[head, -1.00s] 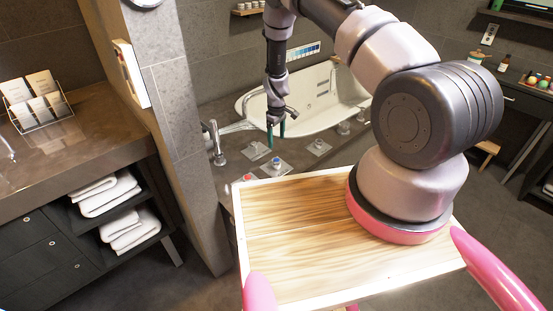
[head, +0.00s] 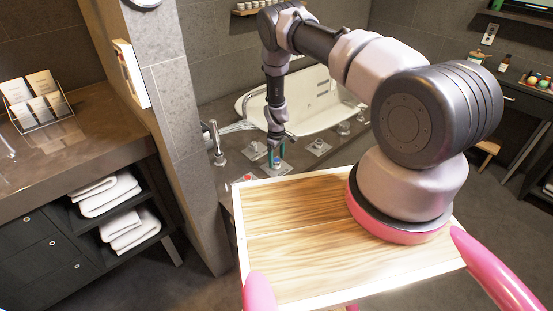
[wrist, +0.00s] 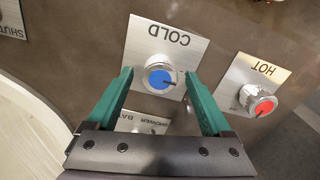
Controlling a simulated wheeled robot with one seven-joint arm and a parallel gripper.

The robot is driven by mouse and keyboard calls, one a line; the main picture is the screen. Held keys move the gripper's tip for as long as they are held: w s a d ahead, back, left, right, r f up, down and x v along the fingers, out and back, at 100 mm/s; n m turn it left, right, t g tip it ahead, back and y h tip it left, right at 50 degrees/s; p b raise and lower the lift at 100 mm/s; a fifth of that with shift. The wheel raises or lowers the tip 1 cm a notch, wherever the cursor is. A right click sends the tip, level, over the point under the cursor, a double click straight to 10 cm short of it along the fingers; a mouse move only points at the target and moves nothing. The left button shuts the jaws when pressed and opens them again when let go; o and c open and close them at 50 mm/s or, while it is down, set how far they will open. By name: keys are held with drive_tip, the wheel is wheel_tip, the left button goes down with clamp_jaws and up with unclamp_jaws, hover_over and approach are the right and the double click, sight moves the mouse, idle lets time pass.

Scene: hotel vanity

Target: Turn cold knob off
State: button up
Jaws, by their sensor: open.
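The cold knob (wrist: 160,77) is a round metal knob with a blue cap and a pale pointer line, on a square metal plate (wrist: 188,48) marked COLD. In the wrist view it lies between and just beyond the fingertips of my gripper (wrist: 160,80), which is open, one green finger on each side. I cannot tell whether a finger touches it. In the head view my gripper (head: 275,158) points down over the cold knob's plate (head: 284,170), and the knob is mostly hidden by the fingers.
The hot knob (wrist: 261,103), with a red cap, sits to the right on its own plate. A plate marked SHOWER and BATH (wrist: 140,122) is partly hidden behind my gripper. A chrome faucet (head: 216,145) and a white tub (head: 310,100) stand nearby.

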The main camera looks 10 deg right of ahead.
clamp_jaws()
drive_tip(key=shift+m, duration=0.3)
drive_tip(key=m, duration=0.3)
drive_tip(key=shift+m, duration=0.3)
drive_tip(key=m, duration=0.4)
drive_tip(key=shift+m, duration=0.3)
drive_tip(key=m, duration=0.8)
drive_tip(key=shift+m, duration=0.3)
drive_tip(key=shift+a+m, duration=0.1)
drive_tip(key=shift+m, duration=0.2)
